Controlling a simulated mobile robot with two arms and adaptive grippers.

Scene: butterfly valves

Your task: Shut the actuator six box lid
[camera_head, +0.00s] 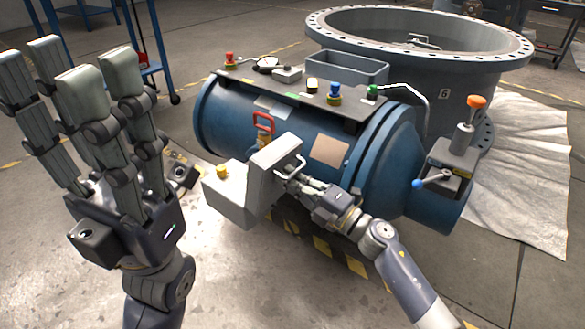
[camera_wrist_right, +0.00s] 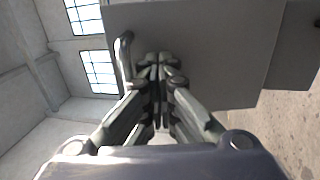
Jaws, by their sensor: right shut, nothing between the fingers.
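The actuator box (camera_head: 225,198) is light grey, with a yellow knob on top, and sits at the front of the blue actuator (camera_head: 225,120). Its grey lid (camera_head: 262,185) stands steeply up from the box, its handle side facing right. A bar handle (camera_head: 290,166) is on that face. My right gripper (camera_head: 287,177) is shut and empty, its fingertips at the lid face close to the handle. In the right wrist view the lid (camera_wrist_right: 200,45) fills the upper middle, and the handle (camera_wrist_right: 124,58) is just left of the fingertips (camera_wrist_right: 157,62). My left gripper (camera_head: 95,75) is open and empty, fingers up, left of the box.
A red-handled part (camera_head: 264,124) is on the actuator behind the lid. Colored knobs and a grey tray (camera_head: 347,70) are on top. A blue-tipped lever (camera_head: 432,180) is at the right. A large flanged ring (camera_head: 420,35) stands behind. The floor in front is clear.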

